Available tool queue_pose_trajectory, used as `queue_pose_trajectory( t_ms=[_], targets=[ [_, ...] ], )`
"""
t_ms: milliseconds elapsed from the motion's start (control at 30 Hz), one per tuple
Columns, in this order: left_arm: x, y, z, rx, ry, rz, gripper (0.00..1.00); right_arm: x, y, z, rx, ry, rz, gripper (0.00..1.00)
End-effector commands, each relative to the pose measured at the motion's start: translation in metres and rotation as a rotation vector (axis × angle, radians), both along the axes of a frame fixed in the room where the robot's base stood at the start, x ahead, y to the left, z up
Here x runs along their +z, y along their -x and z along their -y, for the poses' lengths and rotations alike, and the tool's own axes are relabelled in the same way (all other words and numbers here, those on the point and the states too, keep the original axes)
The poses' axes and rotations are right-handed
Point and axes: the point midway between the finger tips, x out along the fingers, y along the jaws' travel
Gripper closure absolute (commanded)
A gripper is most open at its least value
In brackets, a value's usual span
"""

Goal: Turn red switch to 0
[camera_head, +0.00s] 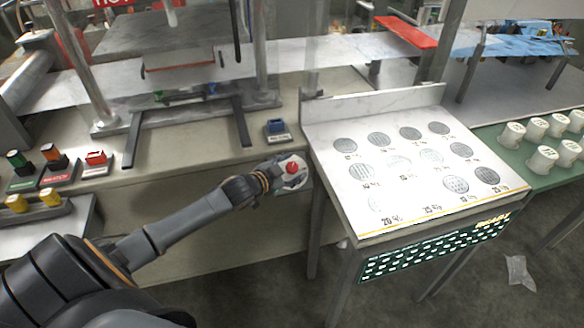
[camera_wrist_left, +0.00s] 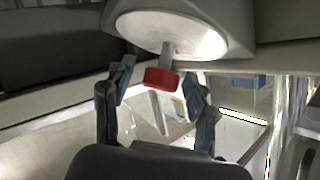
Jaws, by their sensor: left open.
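A red switch knob (camera_head: 292,167) stands on a pale housing at the right end of the workbench, beside the slanted panel. In the left wrist view the red knob (camera_wrist_left: 160,79) sits on a grey stem below a bright round dial plate (camera_wrist_left: 170,32). My left gripper (camera_head: 276,177) reaches up from the lower left to the housing. Its two fingers stand apart on either side of the knob, with gaps showing between them and it. I cannot read any 0 mark on the dial. My right gripper is not in view.
A slanted white panel (camera_head: 330,127) with grey discs stands right of the switch. A blue switch (camera_head: 275,127) sits on the bench behind it. Another red switch (camera_head: 96,158) and green and orange ones are at left. White cups (camera_head: 541,159) stand far right.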

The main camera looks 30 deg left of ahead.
Motion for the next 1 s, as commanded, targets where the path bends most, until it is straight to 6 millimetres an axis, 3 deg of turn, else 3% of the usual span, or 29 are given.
queue_pose_trajectory(
  t_ms=[267,533,1000],
  targets=[
    [-0.0008,-0.0005,0.0002,0.0,0.0,-0.001,0.44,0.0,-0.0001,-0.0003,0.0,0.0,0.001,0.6],
    [-0.0006,-0.0003,0.0002,-0.001,0.0,-0.001,0.98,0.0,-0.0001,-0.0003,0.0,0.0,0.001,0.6],
    [-0.0018,0.0001,0.0024,0.112,0.051,0.048,0.98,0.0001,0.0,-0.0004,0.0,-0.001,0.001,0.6]
  ],
)
